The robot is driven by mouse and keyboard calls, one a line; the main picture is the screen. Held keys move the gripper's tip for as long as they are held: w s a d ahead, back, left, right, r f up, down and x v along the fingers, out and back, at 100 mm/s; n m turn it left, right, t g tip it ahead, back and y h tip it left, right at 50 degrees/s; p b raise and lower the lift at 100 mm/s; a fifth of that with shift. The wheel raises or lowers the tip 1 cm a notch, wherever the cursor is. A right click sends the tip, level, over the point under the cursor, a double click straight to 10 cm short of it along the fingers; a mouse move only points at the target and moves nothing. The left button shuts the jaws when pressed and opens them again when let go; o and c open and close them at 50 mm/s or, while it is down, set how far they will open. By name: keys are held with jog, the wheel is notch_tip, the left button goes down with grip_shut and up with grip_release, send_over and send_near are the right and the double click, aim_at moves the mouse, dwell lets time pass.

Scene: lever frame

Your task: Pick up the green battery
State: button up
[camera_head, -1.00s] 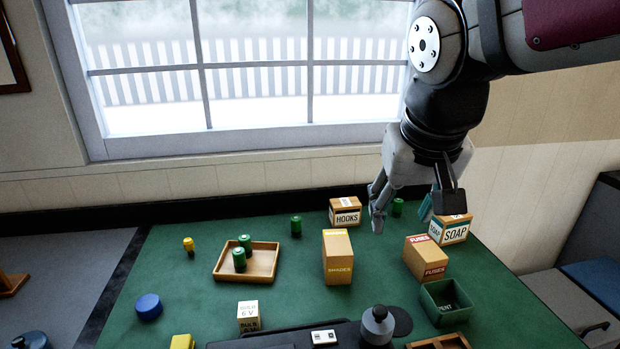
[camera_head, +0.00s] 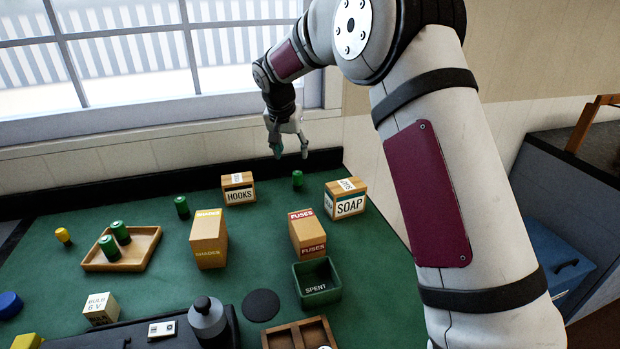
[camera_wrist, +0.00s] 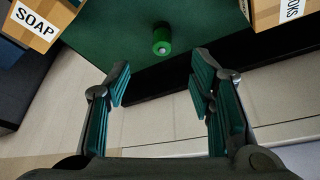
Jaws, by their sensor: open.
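A green battery (camera_head: 297,180) stands upright near the back edge of the green table, between the HOOKS box and the SOAP box. In the wrist view this green battery (camera_wrist: 162,40) stands ahead of my fingers, centred between them but beyond their tips. My gripper (camera_head: 289,152) is open and empty, above and behind this battery near the wall; its spread fingers show in the wrist view (camera_wrist: 160,78). Another green battery (camera_head: 181,207) stands left of the HOOKS box. Two more green batteries (camera_head: 120,232) (camera_head: 109,247) stand in a wooden tray (camera_head: 92,263) on the left.
The HOOKS box (camera_head: 238,188) and SOAP box (camera_head: 345,198) flank the battery. A FUSES box (camera_head: 307,234), a SHADES box (camera_head: 208,239) and a green SPENT bin (camera_head: 317,283) stand nearer. A black raised edge (camera_head: 130,192) runs along the back of the table.

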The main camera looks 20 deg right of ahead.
aim_at(296, 173)
jog(key=b+x, duration=0.2)
jog(key=x, duration=0.7)
jog(key=shift+w+d+f+b, duration=0.1)
jog(key=shift+w+d+b, duration=0.05)
jog(key=shift+b, duration=0.15)
jog(key=b+x, duration=0.1)
jog(key=x, duration=0.4)
jog(key=shift+w+f+b, duration=0.25)
jog(key=shift+b, duration=0.1)
jog(key=shift+r, duration=0.1)
grip_shut()
